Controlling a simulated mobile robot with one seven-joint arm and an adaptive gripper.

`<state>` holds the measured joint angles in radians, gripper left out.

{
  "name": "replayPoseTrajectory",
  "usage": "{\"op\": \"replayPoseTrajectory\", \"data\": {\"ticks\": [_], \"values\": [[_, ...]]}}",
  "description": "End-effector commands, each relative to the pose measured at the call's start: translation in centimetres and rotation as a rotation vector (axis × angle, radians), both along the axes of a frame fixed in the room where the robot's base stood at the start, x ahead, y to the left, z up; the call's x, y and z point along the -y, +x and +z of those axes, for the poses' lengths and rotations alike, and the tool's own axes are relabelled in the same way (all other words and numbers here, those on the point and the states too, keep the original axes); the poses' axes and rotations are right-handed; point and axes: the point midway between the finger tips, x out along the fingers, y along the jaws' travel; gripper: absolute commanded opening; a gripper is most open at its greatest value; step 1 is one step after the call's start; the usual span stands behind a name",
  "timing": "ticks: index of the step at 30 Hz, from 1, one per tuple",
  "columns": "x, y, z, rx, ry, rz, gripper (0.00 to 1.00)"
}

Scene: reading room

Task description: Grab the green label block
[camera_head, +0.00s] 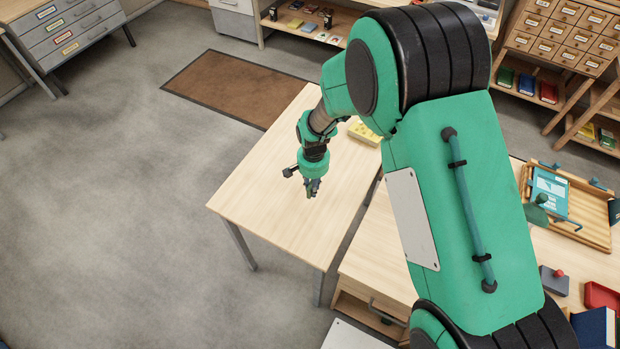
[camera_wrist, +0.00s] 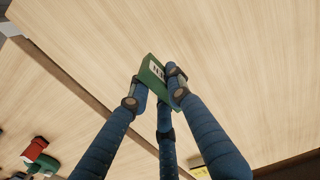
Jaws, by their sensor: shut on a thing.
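The green label block (camera_wrist: 152,75) shows in the wrist view, with a white label on its face. My gripper (camera_wrist: 157,88) has its blue fingers closed around the block, which sits between the fingertips. In the head view my gripper (camera_head: 312,187) points down over the light wooden table (camera_head: 270,215). The block cannot be made out there, as the fingers and wrist hide it. I cannot tell from these frames whether the block touches the tabletop.
A yellow tray-like object (camera_head: 364,133) lies on the same table behind my arm. A second wooden desk at right holds a wooden tray (camera_head: 594,228), a grey block with a red knob (camera_head: 554,281) and a red bin (camera_head: 601,297). The table's left half is clear.

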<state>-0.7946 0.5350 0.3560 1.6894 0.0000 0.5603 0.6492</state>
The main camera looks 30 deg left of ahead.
Motion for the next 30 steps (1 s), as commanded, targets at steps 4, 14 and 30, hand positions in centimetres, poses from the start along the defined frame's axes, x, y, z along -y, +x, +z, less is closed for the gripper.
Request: {"op": "replayPoseTrajectory", "data": {"ticks": [4,14,30], "values": [[0.68,-0.72,0.11,-0.001,0.000,0.000,0.00],[0.99,-1.03,0.09,-0.001,-0.001,0.000,0.00],[1.12,-0.57,0.14,0.000,0.000,-0.003,0.00]]}}
